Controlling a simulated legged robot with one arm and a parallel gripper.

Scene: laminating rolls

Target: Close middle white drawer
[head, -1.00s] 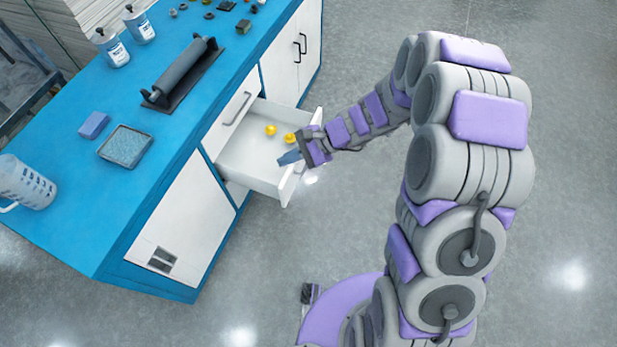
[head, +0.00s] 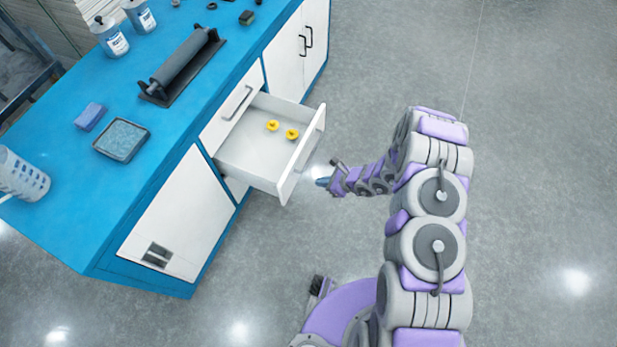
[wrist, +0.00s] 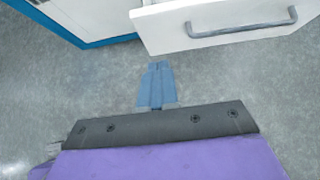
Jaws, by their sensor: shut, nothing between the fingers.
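The middle white drawer (head: 250,165) stands pulled out of the blue-topped cabinet in the head view. Two yellow round pieces (head: 291,134) lie inside it. In the wrist view the drawer front (wrist: 165,30) crosses the top, with its grey bar handle (wrist: 243,27) to the right. My gripper (head: 322,182) is shut and empty, outside the drawer front and apart from it. In the wrist view its blue fingertips (wrist: 158,70) are together, pointing at the area just below the front's left part.
Closed white cabinet doors flank the drawer. The grey floor (head: 520,200) on the right is clear.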

